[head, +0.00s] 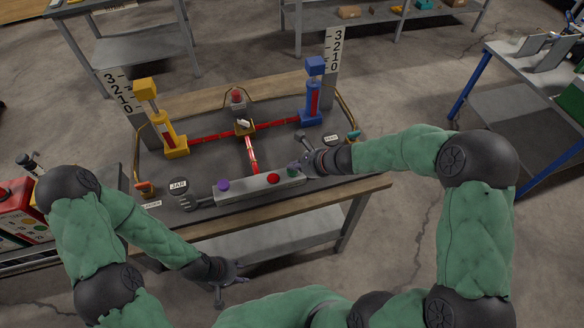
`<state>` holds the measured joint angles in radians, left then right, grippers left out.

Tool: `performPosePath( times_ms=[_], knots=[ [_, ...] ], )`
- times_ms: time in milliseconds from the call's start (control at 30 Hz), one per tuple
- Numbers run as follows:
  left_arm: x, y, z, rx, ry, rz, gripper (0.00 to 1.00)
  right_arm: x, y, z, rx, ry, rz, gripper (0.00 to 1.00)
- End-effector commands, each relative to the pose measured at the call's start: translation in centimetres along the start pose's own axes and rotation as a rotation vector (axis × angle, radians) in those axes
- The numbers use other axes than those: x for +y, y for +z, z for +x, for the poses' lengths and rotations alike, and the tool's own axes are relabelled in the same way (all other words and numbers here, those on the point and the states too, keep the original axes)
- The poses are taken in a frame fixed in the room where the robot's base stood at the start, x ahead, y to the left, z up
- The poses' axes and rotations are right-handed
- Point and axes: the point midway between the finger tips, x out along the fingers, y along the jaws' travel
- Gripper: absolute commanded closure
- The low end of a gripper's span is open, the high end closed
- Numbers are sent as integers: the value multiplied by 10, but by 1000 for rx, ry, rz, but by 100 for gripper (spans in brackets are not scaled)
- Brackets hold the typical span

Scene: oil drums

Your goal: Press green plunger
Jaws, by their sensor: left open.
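A grey control bar (245,192) lies along the near side of the table. On it are a purple plunger (223,185) at the left, a red plunger (273,179) in the middle and the green plunger (292,172) near the right end. My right gripper (299,166) is at the green plunger, just above or against it; I cannot tell whether it touches. Its fingers are too small to read as open or shut. My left gripper (228,284) is open and empty, low in front of the table's near edge.
On the table (330,196), a yellow cylinder (162,125) and a blue cylinder (313,95) stand by numbered scales. Red lines join them to a central valve (243,127). A JAR label (179,185) and grey handle are at left. A blue-legged table (520,110) stands right.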

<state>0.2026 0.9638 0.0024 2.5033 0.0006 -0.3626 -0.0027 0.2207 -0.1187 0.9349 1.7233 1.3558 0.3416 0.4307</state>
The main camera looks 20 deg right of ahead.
Motion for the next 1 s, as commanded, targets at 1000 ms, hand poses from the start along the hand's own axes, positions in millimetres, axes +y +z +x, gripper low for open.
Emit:
performPosePath(
  times_ms=[1000],
  knots=[
    [-6, -1, 16, 0, 0, 0, 56, 15, -18, 14, 14, 18, 8, 100]
  ],
)
